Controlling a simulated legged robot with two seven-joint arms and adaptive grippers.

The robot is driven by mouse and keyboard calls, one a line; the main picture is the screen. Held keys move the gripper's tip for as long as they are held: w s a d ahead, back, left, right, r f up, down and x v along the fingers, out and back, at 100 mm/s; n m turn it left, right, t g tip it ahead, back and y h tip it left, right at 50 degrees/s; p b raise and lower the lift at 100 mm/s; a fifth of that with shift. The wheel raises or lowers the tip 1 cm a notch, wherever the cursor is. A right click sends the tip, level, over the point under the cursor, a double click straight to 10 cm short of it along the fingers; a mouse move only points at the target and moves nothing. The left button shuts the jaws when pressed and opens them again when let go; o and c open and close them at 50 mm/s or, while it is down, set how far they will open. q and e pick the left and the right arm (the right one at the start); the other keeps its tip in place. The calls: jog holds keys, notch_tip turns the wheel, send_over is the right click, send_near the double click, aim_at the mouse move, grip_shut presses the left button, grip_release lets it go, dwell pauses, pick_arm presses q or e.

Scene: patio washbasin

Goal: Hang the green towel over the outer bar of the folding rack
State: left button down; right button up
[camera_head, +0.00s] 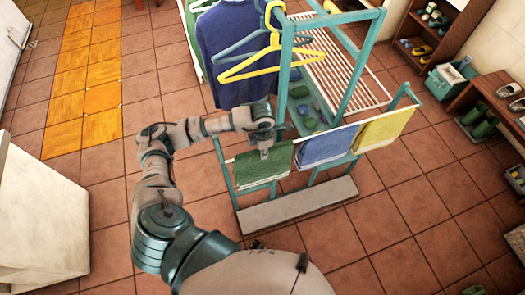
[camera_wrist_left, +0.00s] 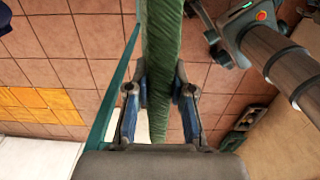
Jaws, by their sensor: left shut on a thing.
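The green towel (camera_head: 262,168) is at the left end of the outer teal bar of the folding rack (camera_head: 225,172) in the head view. It looks draped there, with its lower part hanging down; whether the bar bears its weight I cannot tell. My left gripper (camera_head: 265,152) comes down from above at the towel's upper edge. In the left wrist view the towel (camera_wrist_left: 162,60) runs as a thick green strip between the two fingers of my left gripper (camera_wrist_left: 160,92), which is shut on it. My right gripper is not in view.
A blue towel (camera_head: 326,147) and a yellow towel (camera_head: 384,129) hang to the right on the same bar. Hangers, one yellow (camera_head: 250,68), and a dark blue garment (camera_head: 222,50) hang behind. A shoe shelf (camera_head: 440,32) stands at the upper right.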

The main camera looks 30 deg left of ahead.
pick_arm(q)
notch_tip(320, 180, up, 28)
jog(key=p, duration=1.3)
jog(key=s+d+r, duration=0.1)
jog(key=s+d, duration=1)
jog(key=d, duration=0.2)
dwell(0.7)
